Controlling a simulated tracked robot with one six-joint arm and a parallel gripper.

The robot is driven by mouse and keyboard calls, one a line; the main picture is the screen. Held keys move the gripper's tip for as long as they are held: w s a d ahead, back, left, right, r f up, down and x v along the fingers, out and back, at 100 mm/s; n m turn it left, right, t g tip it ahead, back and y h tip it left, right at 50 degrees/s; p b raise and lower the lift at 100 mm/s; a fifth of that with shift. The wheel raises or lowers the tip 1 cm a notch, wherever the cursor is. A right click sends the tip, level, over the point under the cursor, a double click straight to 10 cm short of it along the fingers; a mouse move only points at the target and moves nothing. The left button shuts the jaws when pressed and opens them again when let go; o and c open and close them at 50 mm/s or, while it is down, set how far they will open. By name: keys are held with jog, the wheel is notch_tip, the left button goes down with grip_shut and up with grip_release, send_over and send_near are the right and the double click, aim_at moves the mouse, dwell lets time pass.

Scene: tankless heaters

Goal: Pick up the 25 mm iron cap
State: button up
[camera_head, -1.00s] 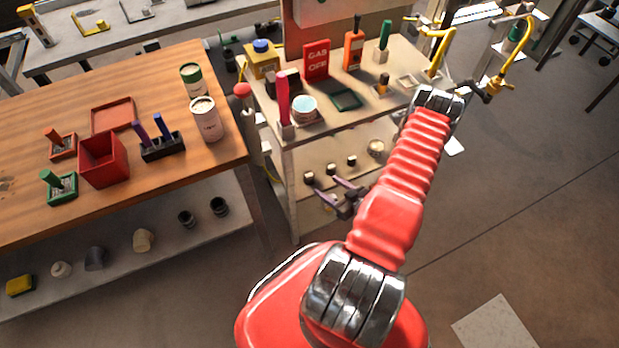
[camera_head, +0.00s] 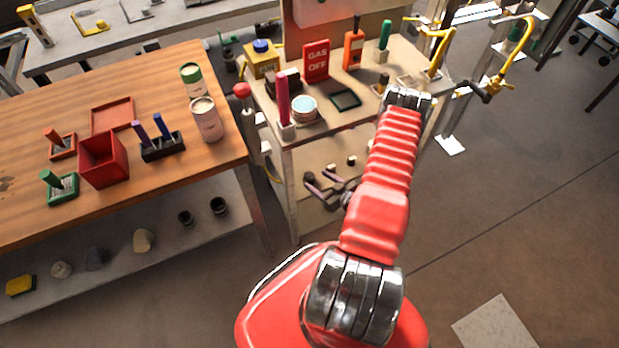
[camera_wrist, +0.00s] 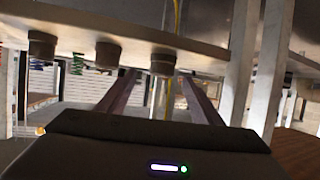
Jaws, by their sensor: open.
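Several small dark caps stand in a row on the cart's lower shelf (camera_head: 310,212). In the head view I see a middle cap (camera_head: 331,169) and a right cap (camera_head: 351,161); a left one seems hidden by my fingers. The wrist view, which looks upside down, shows three caps, the nearest to its middle being one cap (camera_wrist: 163,63). No size marking is legible, so I cannot tell which is 25 mm. My gripper (camera_head: 317,176) is open and empty at the left end of the row.
The cart's top (camera_head: 367,98) overhangs the lower shelf and holds a red GAS OFF sign (camera_head: 316,61) and several tools. A cart leg (camera_head: 291,195) stands just left of my gripper. A wooden bench (camera_head: 60,110) is at left.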

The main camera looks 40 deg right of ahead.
aim_at(312, 178)
jog(key=x, duration=0.4)
jog(key=shift+a, duration=0.2)
dwell(0.3)
jog(key=c, duration=1.3)
